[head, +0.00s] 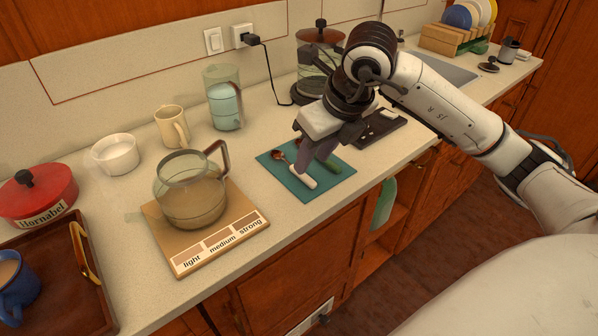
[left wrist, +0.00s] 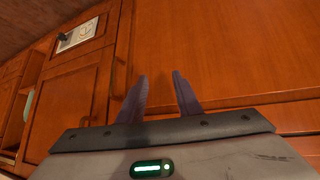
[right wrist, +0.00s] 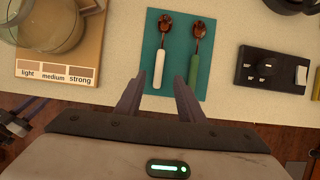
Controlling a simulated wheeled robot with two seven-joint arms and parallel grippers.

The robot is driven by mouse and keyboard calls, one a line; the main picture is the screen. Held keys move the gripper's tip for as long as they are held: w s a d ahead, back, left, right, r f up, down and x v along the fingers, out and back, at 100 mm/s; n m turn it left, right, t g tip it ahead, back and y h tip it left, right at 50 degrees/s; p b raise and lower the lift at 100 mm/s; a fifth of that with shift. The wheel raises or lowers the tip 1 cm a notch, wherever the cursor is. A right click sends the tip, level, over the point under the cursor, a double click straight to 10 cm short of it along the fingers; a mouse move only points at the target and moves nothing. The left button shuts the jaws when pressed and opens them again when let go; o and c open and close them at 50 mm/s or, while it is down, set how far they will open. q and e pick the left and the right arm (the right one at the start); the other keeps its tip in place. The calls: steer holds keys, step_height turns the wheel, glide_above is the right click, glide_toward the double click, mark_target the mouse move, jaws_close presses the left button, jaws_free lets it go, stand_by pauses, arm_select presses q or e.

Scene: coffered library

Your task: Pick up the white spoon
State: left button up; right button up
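The white spoon (right wrist: 159,66) has a white handle and a dark brown bowl. It lies on a teal mat (right wrist: 180,30) on the counter. In the head view its white handle (head: 303,181) shows near the mat's front edge, with its brown bowl to the upper left. A green-handled spoon (right wrist: 196,66) lies beside it on the right. My left gripper (left wrist: 161,82) is open and empty, facing wooden cabinet doors.
A glass coffee pot (head: 190,190) stands on a wooden board (head: 200,257) left of the mat. A black device (right wrist: 272,68) lies to the right. A coffee maker (head: 318,60) stands behind. Bare counter surrounds the mat's left and front.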

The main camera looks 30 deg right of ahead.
mark_target(305, 175)
steer(key=x, duration=0.4)
steer(key=shift+w+a+f+p, duration=0.15)
steer(key=shift+w+p, duration=0.2)
steer(key=shift+w+f, duration=0.2)
steer(key=shift+f, duration=0.15)
steer(key=shift+f, duration=0.1)
jaws_close()
